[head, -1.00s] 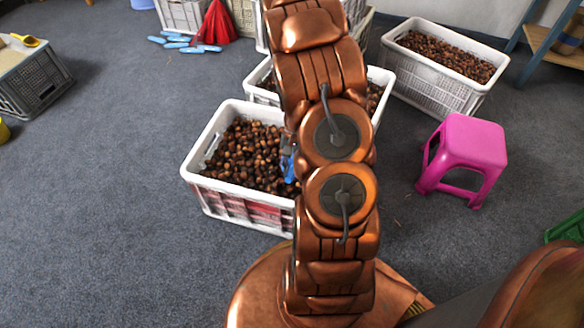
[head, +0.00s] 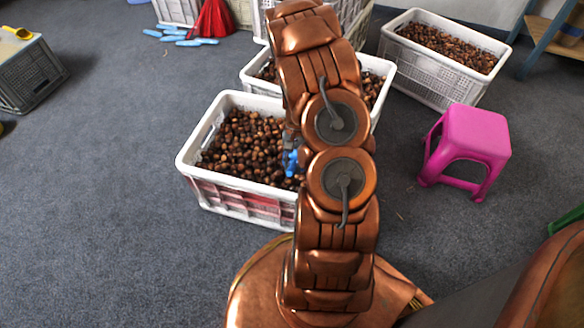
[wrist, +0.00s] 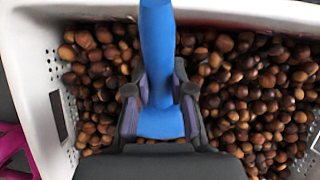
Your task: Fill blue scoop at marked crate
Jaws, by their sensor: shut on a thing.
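The near white crate (head: 240,196) holds many brown chestnuts (head: 240,142) and has red markings on its front side. In the wrist view the chestnuts (wrist: 250,95) spread below my gripper, inside the crate's white wall (wrist: 28,60). My gripper (wrist: 160,88) is shut on the blue scoop (wrist: 158,50), over the chestnuts. Only the scoop's long blue part shows between the fingers; I cannot see whether its bowl holds chestnuts. In the head view a bit of the blue scoop (head: 290,162) shows beside my arm, which hides the rest.
Another chestnut crate (head: 385,68) stands right behind the near one, and one more (head: 425,90) at the back right. A pink stool (head: 468,145) stands to the right. A grey crate (head: 30,75) stands far left.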

